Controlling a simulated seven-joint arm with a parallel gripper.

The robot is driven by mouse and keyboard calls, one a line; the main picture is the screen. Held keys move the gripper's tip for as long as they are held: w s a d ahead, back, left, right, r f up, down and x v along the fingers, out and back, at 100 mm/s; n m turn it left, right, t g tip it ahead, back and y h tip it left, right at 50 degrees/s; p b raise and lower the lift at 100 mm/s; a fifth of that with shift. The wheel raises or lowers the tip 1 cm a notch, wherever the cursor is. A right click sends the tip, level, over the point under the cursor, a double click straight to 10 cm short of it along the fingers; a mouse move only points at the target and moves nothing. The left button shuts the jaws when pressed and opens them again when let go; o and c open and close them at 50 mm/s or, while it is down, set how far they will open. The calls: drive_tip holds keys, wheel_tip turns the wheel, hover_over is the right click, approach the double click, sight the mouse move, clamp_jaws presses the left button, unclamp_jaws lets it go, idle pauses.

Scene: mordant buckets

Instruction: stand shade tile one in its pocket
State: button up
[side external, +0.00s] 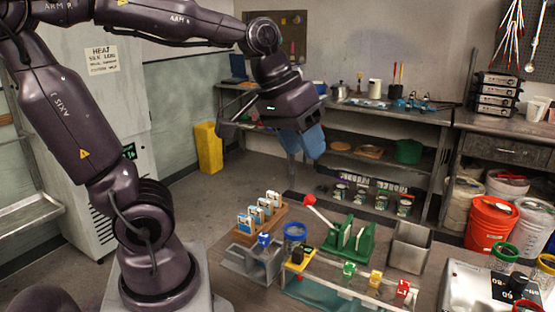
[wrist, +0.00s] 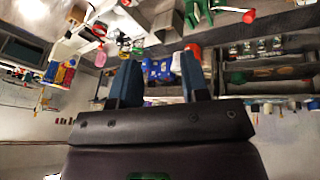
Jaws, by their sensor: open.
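Several upright tiles (side external: 258,211), pale with coloured faces, stand in a wooden rack (side external: 282,211) on the bench in the side view. I cannot tell which one is shade tile one, nor pick out its pocket for certain. My gripper (side external: 303,143) is high above the bench, well apart from the rack, with its blue fingers pointing down. In the wrist view my gripper (wrist: 160,82) shows two separated blue fingers with nothing held between them.
A green slotted stand (side external: 357,238) with a red-balled lever (side external: 309,200) is mid-bench, beside a grey metal bin (side external: 410,248). A blue ring (side external: 295,231), a grey tray (side external: 240,263) and a clear tank carrying coloured clips (side external: 375,278) crowd the front. Orange bucket (side external: 490,224) stands right.

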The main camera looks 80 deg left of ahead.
drive_tip(key=s+d+f+m+t, duration=0.1)
drive_tip(key=s+d+m, duration=0.2)
drive_tip(key=s+m, duration=0.1)
drive_tip(key=shift+s+d+m, duration=0.35)
drive_tip(key=shift+s+m, duration=0.05)
drive_tip(key=shift+s, duration=0.15)
